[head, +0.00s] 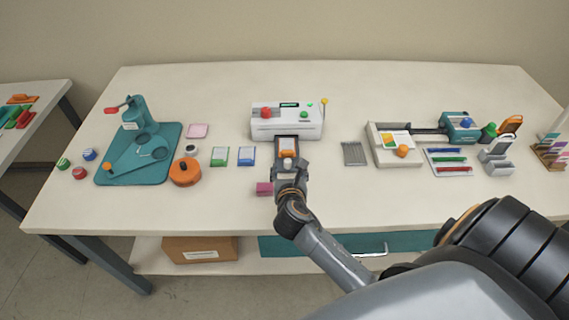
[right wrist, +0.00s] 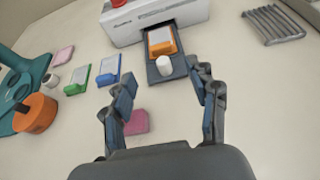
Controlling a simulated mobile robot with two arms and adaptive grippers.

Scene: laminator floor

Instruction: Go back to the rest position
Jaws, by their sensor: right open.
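My right gripper (head: 289,172) is above the table, in front of the white laminator (head: 287,122). In the right wrist view the right gripper (right wrist: 165,108) has its fingers spread, with nothing between them. Beyond the fingertips an orange-framed card (right wrist: 161,41) lies on the laminator's dark feed tray (right wrist: 176,66), with a small white cylinder (right wrist: 164,65) near its front end. A pink block (right wrist: 136,122) lies on the table behind the left finger in that view. My left gripper is in neither view.
A teal press board (head: 125,176) and an orange round container (head: 184,172) stand left on the white table (head: 330,200). Green and blue cards (head: 246,156) lie nearer.

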